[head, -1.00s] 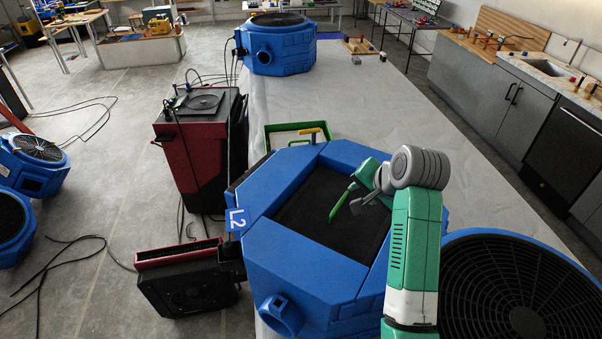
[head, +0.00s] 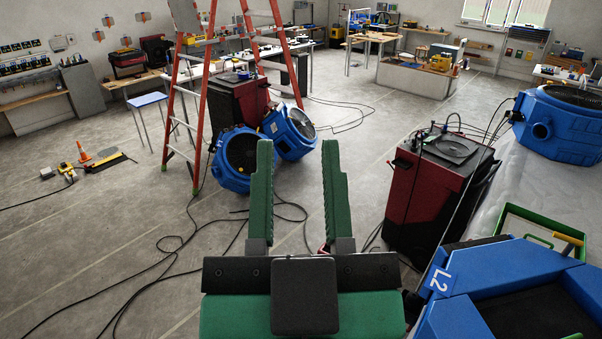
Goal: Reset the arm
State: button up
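My gripper (head: 298,150) is raised in front of the camera in the head view, over the floor left of the blue unit. Its two long green fingers point away from me and stand wide apart. Nothing is between them; the gripper is open and empty. The blue unit marked L2 (head: 463,284) is at the bottom right, partly cut off by the frame.
A dark red machine (head: 424,205) with cables stands right of my gripper. Blue fans (head: 238,160) and a red stepladder (head: 208,100) stand farther off. A green-rimmed tray (head: 527,213) and another blue unit (head: 585,120) are at right. Black cables cross the open floor at left.

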notch_tip(320, 180, up, 8)
jog(key=s+a+p, duration=0.1)
jog(key=p, duration=0.6)
jog(key=shift+s+a+t+y, duration=0.25)
jog(key=shift+s+t+y, duration=0.05)
jog(key=shift+y, duration=0.1)
jog(key=shift+c, duration=0.4)
dwell(0.5)
